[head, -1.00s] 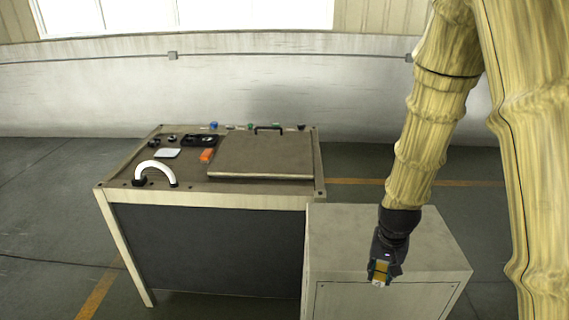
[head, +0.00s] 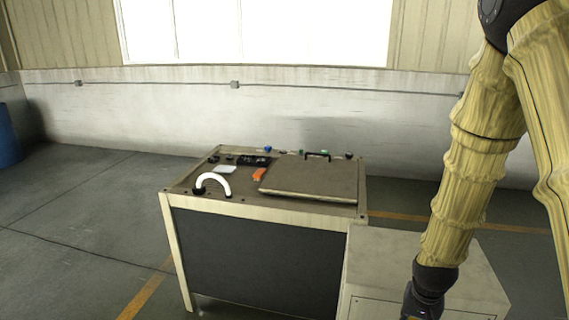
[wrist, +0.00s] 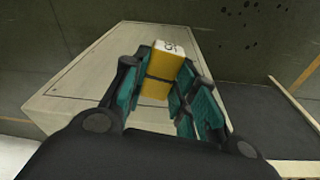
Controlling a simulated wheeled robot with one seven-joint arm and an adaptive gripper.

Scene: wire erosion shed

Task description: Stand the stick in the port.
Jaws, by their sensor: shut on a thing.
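The stick (wrist: 158,76) is a yellow block with a dark band and a white end bearing a dark mark. In the wrist view it sits between the teal pads of my gripper (wrist: 166,72), which is shut on it. The white end points away from my palm. In the head view only the black upper part of my gripper (head: 424,298) shows at the bottom edge, in front of the pale cabinet; the fingers and stick are cut off. I cannot pick out the port for certain among the small fittings on the workbench (head: 240,207).
The bench top holds a white curved handle (head: 214,182), a black fitting (head: 252,160), an orange piece (head: 259,174), a white pad (head: 224,169) and a raised lidded panel (head: 308,180) with a black handle. A lower pale cabinet (head: 395,255) adjoins its right side. Open floor lies left.

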